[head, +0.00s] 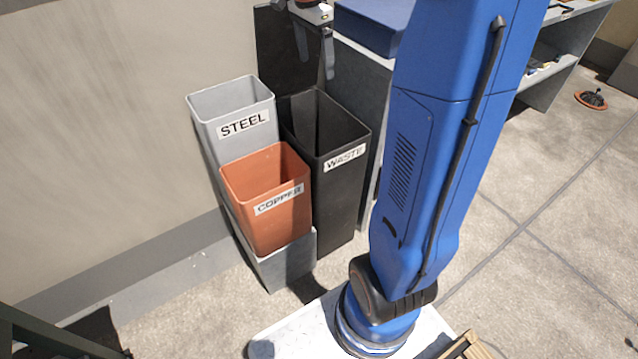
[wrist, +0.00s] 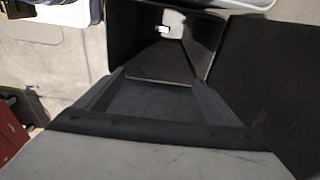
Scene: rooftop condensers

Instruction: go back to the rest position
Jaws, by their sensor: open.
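My gripper (head: 305,38) is at the top of the head view, beyond the bins and in front of a dark panel. Its two grey fingers point down and stand apart. In the wrist view the gripper (wrist: 158,82) is also open, with nothing between its fingers. Past the fingertips is a dark, deep opening, which looks like the inside of a black bin, with a small white thing (wrist: 169,28) in it. My upper gripper and wrist are partly cut off by the head view's top edge.
A grey STEEL bin (head: 205,130), a copper-coloured COPPER bin (head: 275,220) and a black WASTE bin (head: 337,200) stand together by the wall. A bench with a blue box (head: 368,25) is behind them. A round orange-and-black thing (head: 591,99) lies on open floor at right.

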